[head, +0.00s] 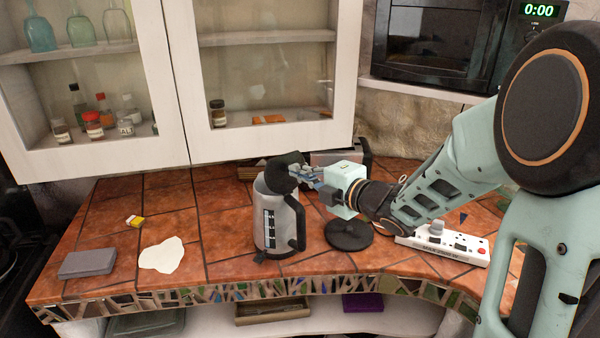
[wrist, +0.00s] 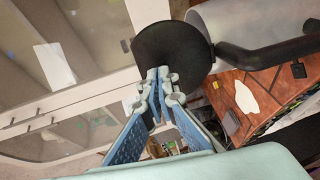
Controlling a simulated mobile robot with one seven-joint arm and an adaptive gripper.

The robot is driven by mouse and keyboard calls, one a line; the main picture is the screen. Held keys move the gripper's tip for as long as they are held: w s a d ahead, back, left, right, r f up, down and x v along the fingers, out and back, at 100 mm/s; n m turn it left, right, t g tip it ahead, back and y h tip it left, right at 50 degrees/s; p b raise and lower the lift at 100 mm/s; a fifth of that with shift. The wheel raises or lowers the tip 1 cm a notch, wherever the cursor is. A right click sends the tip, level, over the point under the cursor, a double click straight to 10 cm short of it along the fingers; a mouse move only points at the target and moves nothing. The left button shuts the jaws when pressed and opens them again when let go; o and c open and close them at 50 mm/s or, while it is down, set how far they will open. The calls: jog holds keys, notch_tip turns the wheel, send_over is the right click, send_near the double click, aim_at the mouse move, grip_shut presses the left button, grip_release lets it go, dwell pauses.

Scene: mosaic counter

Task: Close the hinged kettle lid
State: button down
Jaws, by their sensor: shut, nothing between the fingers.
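The kettle (head: 272,222) is a silver-grey jug with a black handle on its right side. It stands upright on the tiled counter. Its black lid (head: 281,174) is raised and tilted above the open top. In the wrist view the lid (wrist: 172,50) is a dark disc just beyond the fingertips, and the kettle body (wrist: 250,22) is at the upper right. My gripper (head: 298,174) is shut and empty beside the lid, at its right. In the wrist view the fingertips (wrist: 158,80) overlap the lid's lower edge; I cannot tell whether they touch it.
The round black kettle base (head: 349,235) lies right of the kettle. A white power strip (head: 445,245) is further right. A grey box (head: 87,263), a white patch (head: 161,255) and a small yellow item (head: 135,221) are on the left. Glass cabinets (head: 260,80) stand behind.

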aim_at(286, 158)
jog(key=shift+w+a+r, duration=0.2)
jog(key=shift+w+a, duration=0.1)
jog(key=shift+w, duration=0.1)
jog(key=shift+w+a+r, duration=0.25)
jog(key=shift+w+a, duration=0.15)
jog(key=shift+w, duration=0.05)
jog(key=shift+w+a+r, duration=0.2)
jog(key=shift+w+r, duration=0.05)
jog(key=shift+w, duration=0.05)
jog(key=shift+w+a+g+h, duration=0.25)
jog(key=shift+w+g+h, duration=0.05)
jog(key=shift+g+h, duration=0.2)
jog(key=shift+w+a+f, duration=0.1)
jog(key=shift+w+a, duration=0.35)
jog(key=b+x, duration=0.1)
jog(key=x, duration=0.2)
jog(key=shift+w, duration=0.2)
jog(key=shift+g+h, duration=0.6)
jog(key=shift+d+f+p+x, duration=0.15)
jog(key=shift+p+x, duration=0.4)
jog(key=shift+x, duration=0.35)
jog(key=shift+d+f+p+x, duration=0.15)
jog(key=shift+p+x, duration=0.35)
jog(key=shift+x, duration=0.4)
jog(key=shift+f+p+x, duration=0.15)
jog(key=shift+p+x, duration=0.4)
jog(key=shift+x, duration=0.35)
